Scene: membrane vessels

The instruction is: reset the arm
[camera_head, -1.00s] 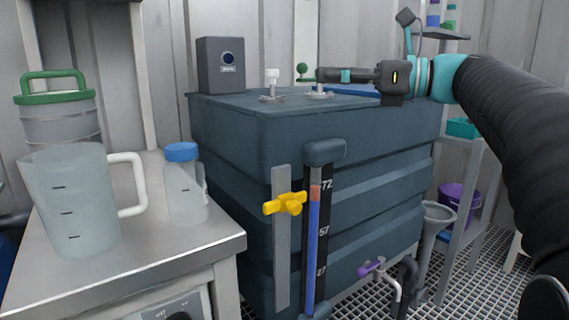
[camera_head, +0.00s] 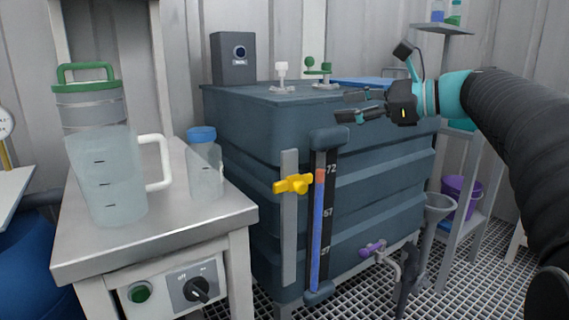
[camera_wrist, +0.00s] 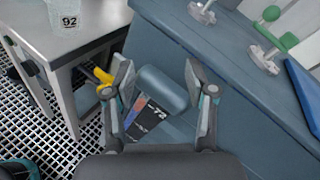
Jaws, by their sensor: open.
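My gripper (camera_head: 350,107) is open and empty in the head view, in front of the dark blue-grey tank (camera_head: 265,128) near its top right. My arm reaches in from the right. In the wrist view my gripper (camera_wrist: 160,82) has its two fingers spread apart, with the tank's level gauge cap (camera_wrist: 163,88) seen between and beyond them. The fingers appear clear of everything. The green-handled valve (camera_head: 318,70) on the tank lid stands just behind my gripper in the head view.
A steel bench (camera_head: 150,240) at left bears a clear jug (camera_head: 105,175), a blue-capped bottle (camera_head: 205,170) and a green-lidded container (camera_head: 90,105). A yellow pointer (camera_head: 293,184) sits beside the gauge (camera_head: 318,225). A purple bucket (camera_head: 460,195) stands at right on a shelf.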

